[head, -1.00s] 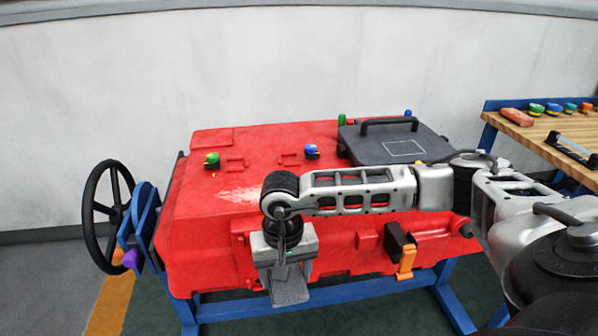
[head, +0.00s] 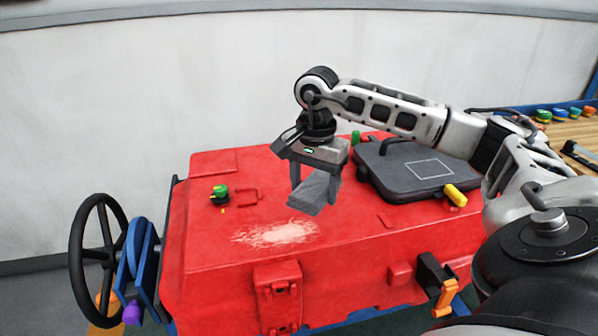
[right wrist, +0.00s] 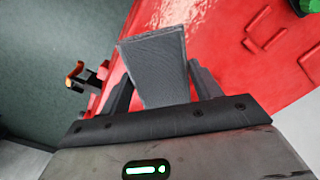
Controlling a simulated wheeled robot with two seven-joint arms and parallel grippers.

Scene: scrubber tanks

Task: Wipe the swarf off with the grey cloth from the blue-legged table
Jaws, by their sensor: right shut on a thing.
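My right gripper (head: 315,188) is shut on the grey cloth (head: 312,194) and holds it above the top of the red tank (head: 360,250). The cloth also shows between the fingers in the right wrist view (right wrist: 158,68). The swarf (head: 275,234) is a pale, scratchy patch on the tank's top, a little below and left of the cloth in the head view. The cloth looks apart from it. The blue-legged table (head: 575,130) stands at the right edge, partly hidden by my right arm. My left gripper is not in view.
A dark lid with a handle (head: 415,172) lies on the tank's right side. A green knob (head: 220,192) stands on the left. A black handwheel (head: 98,260) is at the tank's left end. An orange-handled latch (head: 445,295) sticks out in front.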

